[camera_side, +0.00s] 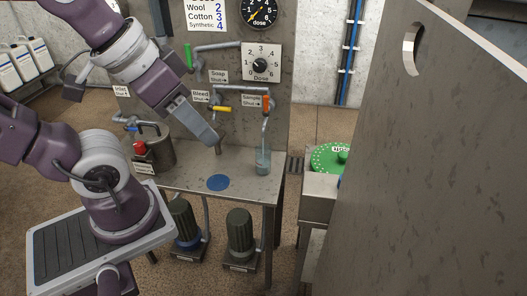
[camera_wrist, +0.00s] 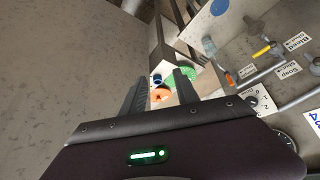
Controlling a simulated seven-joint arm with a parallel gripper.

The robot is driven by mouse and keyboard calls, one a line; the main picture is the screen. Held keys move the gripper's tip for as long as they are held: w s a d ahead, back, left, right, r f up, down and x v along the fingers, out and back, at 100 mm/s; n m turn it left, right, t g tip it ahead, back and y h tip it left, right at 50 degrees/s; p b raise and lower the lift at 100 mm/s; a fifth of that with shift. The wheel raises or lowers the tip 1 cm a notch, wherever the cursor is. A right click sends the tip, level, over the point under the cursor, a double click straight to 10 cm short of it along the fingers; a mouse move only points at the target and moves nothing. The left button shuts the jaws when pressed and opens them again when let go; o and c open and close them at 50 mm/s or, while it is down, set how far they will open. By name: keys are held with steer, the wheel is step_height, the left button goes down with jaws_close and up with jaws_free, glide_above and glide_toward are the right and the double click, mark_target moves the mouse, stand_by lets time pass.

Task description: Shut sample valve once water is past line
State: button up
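The sample valve has an orange handle (camera_side: 266,103) standing roughly upright beside the "Sample" label (camera_side: 252,100). A clear glass (camera_side: 263,162) stands on the bench below its spout, with bluish water in it; the line and exact level are too small to read. In the wrist view the orange handle (camera_wrist: 228,80) and the glass (camera_wrist: 209,46) lie to the right of my fingers. My gripper (camera_side: 212,141) is above the bench, left of the glass and lower than the handle, touching neither. In the wrist view my gripper (camera_wrist: 162,77) has its fingers apart, with nothing held.
The yellow bleed handle (camera_side: 221,108), a green handle (camera_side: 188,56) and the dose dial (camera_side: 260,65) are on the panel nearby. A tall grey board (camera_side: 440,170) stands at right.

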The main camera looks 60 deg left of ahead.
mark_target(266, 97)
steer(key=w+f+n+h, duration=0.1)
steer(key=w+f+n, duration=0.2)
steer(key=w, duration=0.4)
steer(key=w+f+n, duration=0.3)
steer(key=w, duration=0.5)
steer(key=w+a+f+n+g+y, duration=0.1)
steer(key=w+a+f+n+y, duration=0.3)
steer(key=w+f, duration=0.4)
steer(key=w+a+f+n+y, duration=0.2)
steer(key=a+f+n+y, duration=0.15)
steer(key=a+f, duration=0.65)
steer(key=w+a+r+t+y, duration=0.1)
steer(key=a+y, duration=0.1)
steer(key=a, duration=0.1)
steer(key=w+a+r+m+t+y, duration=0.1)
steer(key=a+r+t+y, duration=0.1)
steer(key=y, duration=0.1)
steer(key=w+a+r+m+t+y, duration=0.1)
steer(key=a+y, duration=0.2)
steer(key=shift+w+a+r+t+y, duration=0.25)
steer(key=shift+w+a+r+t, duration=0.05)
steer(key=shift+w+r, duration=0.05)
steer(key=shift+w+a+r+t, duration=0.1)
steer(key=shift+w+r+t, duration=0.1)
steer(key=shift+r+t, duration=0.2)
steer(key=shift+m, duration=0.25)
steer(key=x, duration=0.7)
jaws_close()
